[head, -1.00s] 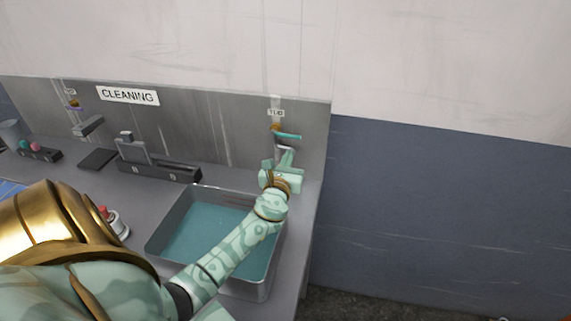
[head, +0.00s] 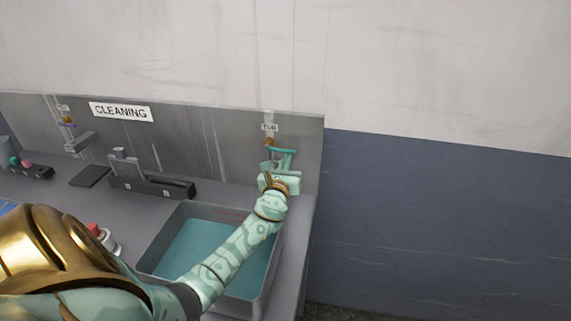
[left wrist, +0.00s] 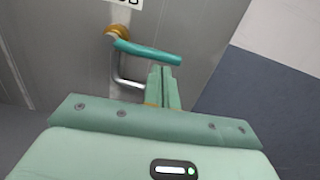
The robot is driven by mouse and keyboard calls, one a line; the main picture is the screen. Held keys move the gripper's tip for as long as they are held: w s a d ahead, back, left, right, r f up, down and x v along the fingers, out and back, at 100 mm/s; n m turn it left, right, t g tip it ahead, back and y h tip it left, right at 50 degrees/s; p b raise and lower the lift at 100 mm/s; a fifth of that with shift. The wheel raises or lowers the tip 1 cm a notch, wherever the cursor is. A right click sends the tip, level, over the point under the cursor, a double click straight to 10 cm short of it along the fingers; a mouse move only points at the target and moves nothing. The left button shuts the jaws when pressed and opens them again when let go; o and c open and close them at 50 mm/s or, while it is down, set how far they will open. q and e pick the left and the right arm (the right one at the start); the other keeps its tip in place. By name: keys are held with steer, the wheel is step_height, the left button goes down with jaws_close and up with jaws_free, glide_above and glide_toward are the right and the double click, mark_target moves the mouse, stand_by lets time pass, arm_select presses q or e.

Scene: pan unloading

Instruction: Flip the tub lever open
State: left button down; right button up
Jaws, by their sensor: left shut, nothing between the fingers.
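The tub lever (head: 281,151) is a teal bar on a brass pivot, mounted on the grey back panel under a small "TUB" label (head: 269,127). It lies roughly level, pointing right from its pivot, and it also shows in the left wrist view (left wrist: 150,52). A bent metal spout (left wrist: 122,80) hangs below the pivot. My left gripper (head: 283,162) is shut and empty. Its fingertips (left wrist: 163,69) are just under the lever's free right end; I cannot tell if they touch it.
A grey tub (head: 150,258) of teal water lies under my left arm. A "CLEANING" sign (head: 121,111), another tap (head: 80,140), a dark slotted block (head: 150,184) and a red button (head: 95,230) are to the left. The counter ends right of the tub.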

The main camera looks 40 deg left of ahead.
arm_select(q)
steer(key=shift+r+n, duration=0.25)
steer(key=shift+n, duration=0.25)
steer(key=s+a+r+n+p, duration=0.1)
steer(key=a+r+n+p, duration=0.1)
steer(key=n, duration=0.6)
steer(key=s+a+r+n+g+p, duration=0.1)
steer(key=r+n+p, duration=0.3)
steer(key=n, duration=0.5)
steer(key=shift+a+r+n+y, duration=0.3)
steer(key=shift+a+r, duration=0.15)
steer(key=shift+r, duration=0.55)
steer(key=shift+s, duration=0.1)
steer(key=shift+s+f+p, duration=0.1)
steer(key=shift+p, duration=0.2)
